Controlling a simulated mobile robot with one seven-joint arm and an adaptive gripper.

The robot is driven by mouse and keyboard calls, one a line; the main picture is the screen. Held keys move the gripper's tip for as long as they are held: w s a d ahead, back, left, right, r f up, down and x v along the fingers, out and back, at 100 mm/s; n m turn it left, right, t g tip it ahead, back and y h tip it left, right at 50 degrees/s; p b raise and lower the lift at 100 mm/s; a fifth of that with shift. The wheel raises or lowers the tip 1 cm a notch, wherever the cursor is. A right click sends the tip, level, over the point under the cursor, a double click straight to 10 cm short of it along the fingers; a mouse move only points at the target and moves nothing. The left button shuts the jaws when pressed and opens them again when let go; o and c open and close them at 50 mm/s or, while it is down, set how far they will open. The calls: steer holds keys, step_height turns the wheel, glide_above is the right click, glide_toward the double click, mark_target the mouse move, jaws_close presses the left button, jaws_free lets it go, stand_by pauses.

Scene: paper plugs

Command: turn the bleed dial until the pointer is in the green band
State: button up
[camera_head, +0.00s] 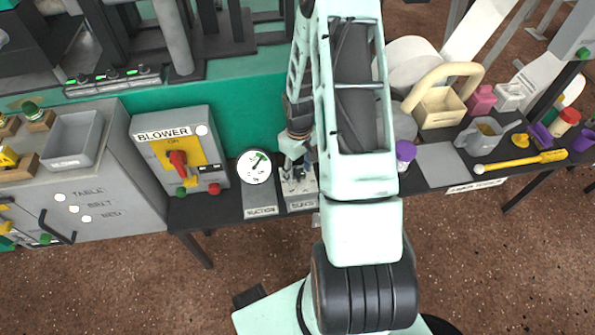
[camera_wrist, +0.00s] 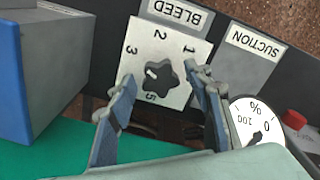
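The bleed dial is a black star-shaped knob (camera_wrist: 158,78) on a white plate (camera_wrist: 179,40) numbered around its edge, labelled BLEED. Its white mark points up-left in the wrist view, roughly between 2 and 3. My gripper (camera_wrist: 163,80) is open, its fingers on either side of the knob with gaps to it. The gauge is partly cut off in the wrist view (camera_wrist: 247,114).
The BLOWER box (camera_head: 143,155) with a red switch stands left of the gauge. A purple-capped bottle (camera_head: 405,152) stands right of my arm.

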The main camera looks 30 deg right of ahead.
mark_target(298, 172)
steer(key=shift+r, duration=0.1)
stand_by(0.5)
steer(key=shift+r+p, duration=1.45)
steer(key=shift+r, duration=0.45)
step_height(298, 172, up, 4)
steer(key=p, duration=0.3)
